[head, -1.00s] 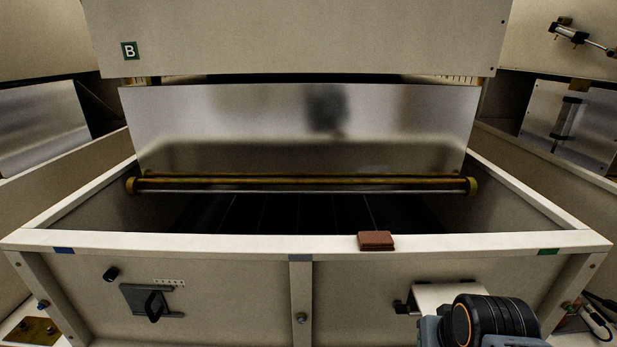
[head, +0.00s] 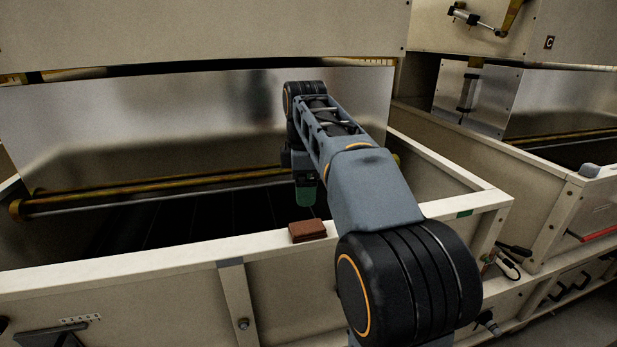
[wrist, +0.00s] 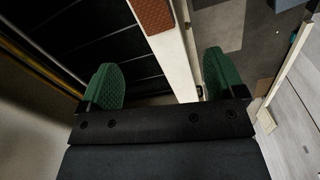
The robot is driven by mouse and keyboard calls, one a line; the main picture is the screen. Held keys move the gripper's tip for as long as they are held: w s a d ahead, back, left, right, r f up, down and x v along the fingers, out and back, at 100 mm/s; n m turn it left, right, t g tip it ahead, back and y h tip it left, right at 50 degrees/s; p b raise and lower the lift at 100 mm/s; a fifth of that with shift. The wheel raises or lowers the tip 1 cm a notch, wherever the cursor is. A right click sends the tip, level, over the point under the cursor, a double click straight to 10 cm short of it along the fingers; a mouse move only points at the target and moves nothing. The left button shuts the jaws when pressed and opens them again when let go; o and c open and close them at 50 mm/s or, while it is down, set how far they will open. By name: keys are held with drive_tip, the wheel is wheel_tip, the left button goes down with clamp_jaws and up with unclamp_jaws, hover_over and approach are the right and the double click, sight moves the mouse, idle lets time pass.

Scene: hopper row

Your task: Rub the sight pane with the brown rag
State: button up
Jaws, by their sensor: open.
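The brown rag (head: 308,231), a small folded block, lies on the pale front rim of the hopper in the head view. It also shows at the top edge of the wrist view (wrist: 152,14), partly cut off. My gripper (head: 306,194) hangs fingers down near the rag, on its far side in the head view. In the wrist view my gripper (wrist: 160,82) has its two green fingers wide apart with nothing between them but the rim below. The rag lies ahead of the fingers. I cannot surely tell which surface is the sight pane; a shiny metal plate (head: 130,125) with a dark smudge stands behind.
The hopper's front rim (head: 130,262) runs across below the arm. A brass-coloured bar (head: 150,188) spans the dark hopper inside. Another hopper marked C (head: 549,42) stands at the right, with a red handle (head: 598,234). Open floor shows at the lower right.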

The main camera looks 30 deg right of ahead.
sight(309, 226)
drive_tip(key=f, duration=0.4)
drive_tip(key=w+d+f+n, duration=0.1)
drive_tip(key=f, duration=0.3)
drive_tip(key=f+n+b, duration=0.1)
drive_tip(key=f, duration=0.3)
drive_tip(key=shift+w+d+f+g, duration=0.2)
drive_tip(key=shift+d+f+g, duration=0.1)
drive_tip(key=shift+d+f, duration=0.1)
drive_tip(key=shift+c, duration=0.4)
drive_tip(key=c, duration=0.9)
drive_tip(key=o, duration=0.6)
drive_tip(key=shift+r+p, duration=0.25)
drive_tip(key=shift+p, duration=0.1)
